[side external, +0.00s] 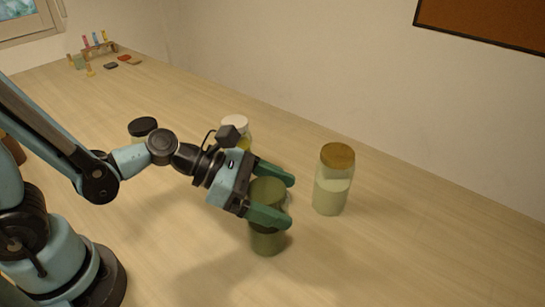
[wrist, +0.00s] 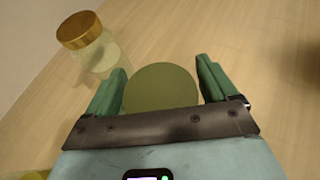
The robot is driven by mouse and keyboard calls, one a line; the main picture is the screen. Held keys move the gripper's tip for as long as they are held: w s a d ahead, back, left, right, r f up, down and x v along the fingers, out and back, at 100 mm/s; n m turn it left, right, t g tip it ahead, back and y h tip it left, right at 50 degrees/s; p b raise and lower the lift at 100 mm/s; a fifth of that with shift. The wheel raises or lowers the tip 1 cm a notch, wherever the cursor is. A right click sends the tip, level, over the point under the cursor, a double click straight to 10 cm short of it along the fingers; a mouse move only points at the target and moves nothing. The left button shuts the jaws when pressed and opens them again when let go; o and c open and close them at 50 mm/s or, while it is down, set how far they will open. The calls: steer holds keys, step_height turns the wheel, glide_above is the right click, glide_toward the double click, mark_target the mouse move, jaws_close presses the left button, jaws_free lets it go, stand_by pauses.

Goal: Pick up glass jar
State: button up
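A clear glass jar (side external: 330,193) with a brown-gold lid and pale contents stands upright on the table, right of my gripper. It also shows at the upper left of the wrist view (wrist: 100,55). My gripper (side external: 289,200) is open, with its green fingers on either side of a different, olive-green jar (side external: 267,242). In the wrist view my gripper (wrist: 162,66) has the round olive top (wrist: 160,88) between its fingers. The fingers look very close to its sides; I cannot tell whether they touch. The olive jar stands upright on the table, partly hidden by the near finger.
A white-lidded jar (side external: 235,122) with yellow contents stands behind my gripper, partly hidden. A black-lidded jar (side external: 143,126) stands farther left. A rack of coloured tubes (side external: 97,47) and small items are at the far left. The table's front right is clear; a wall runs behind.

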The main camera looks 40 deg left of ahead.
jaws_close()
stand_by(0.3)
steer(key=shift+r, duration=0.1)
